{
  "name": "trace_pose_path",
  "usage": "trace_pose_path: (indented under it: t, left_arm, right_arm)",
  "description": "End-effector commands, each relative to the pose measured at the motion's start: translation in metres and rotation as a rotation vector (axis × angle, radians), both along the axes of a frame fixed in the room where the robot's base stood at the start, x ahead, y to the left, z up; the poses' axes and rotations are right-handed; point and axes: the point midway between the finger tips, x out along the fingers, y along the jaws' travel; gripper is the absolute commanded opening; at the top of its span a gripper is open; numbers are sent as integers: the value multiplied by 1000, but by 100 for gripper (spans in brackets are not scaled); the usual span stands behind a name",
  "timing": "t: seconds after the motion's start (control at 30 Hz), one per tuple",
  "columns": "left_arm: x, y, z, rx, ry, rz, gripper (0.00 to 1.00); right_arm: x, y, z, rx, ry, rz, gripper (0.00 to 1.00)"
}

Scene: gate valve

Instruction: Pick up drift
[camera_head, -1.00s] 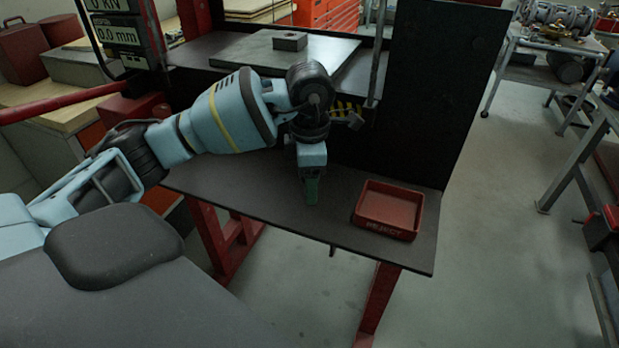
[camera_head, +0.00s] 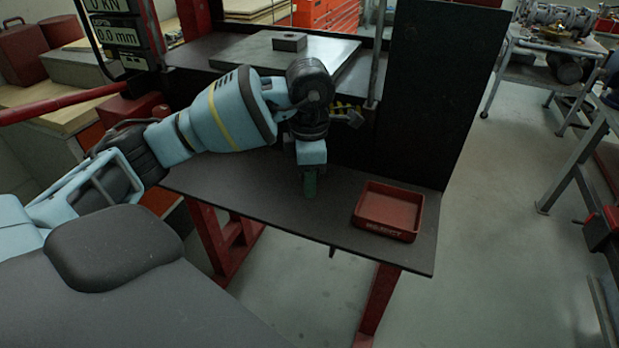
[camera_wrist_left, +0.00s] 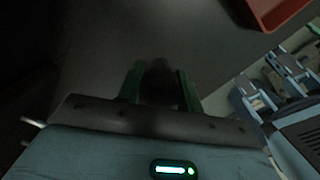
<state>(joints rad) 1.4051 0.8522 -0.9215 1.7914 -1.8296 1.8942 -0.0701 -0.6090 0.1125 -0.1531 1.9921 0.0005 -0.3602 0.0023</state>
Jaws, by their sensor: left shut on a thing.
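My left gripper (camera_head: 310,190) points down just above the dark lower shelf, left of the red reject tray. In the left wrist view its two green fingers (camera_wrist_left: 160,90) stand on either side of a dark, rounded piece (camera_wrist_left: 159,78), which appears to be the drift. The gripper is shut on it. The piece is dim, and its lower end and full shape cannot be made out. In the head view the piece is hidden by the gripper. My right gripper is not in view.
The red reject tray (camera_head: 388,211) sits on the shelf (camera_head: 250,190) to the right of my gripper. A dark upright panel (camera_head: 440,90) stands behind the tray. A plate (camera_head: 270,52) with a small block (camera_head: 289,41) lies above and behind. The shelf's front is clear.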

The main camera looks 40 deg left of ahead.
Motion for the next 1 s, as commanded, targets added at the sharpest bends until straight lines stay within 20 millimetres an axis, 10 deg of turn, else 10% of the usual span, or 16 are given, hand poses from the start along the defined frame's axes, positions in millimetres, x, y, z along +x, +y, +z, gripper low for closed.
trace_pose_path:
  t: [0.23,1.0]
  left_arm:
    - [0,0,33,-1,-5,0,4]
    - [-147,23,43,1,-1,2,4]
  right_arm:
    - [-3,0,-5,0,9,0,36]
    - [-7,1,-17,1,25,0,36]
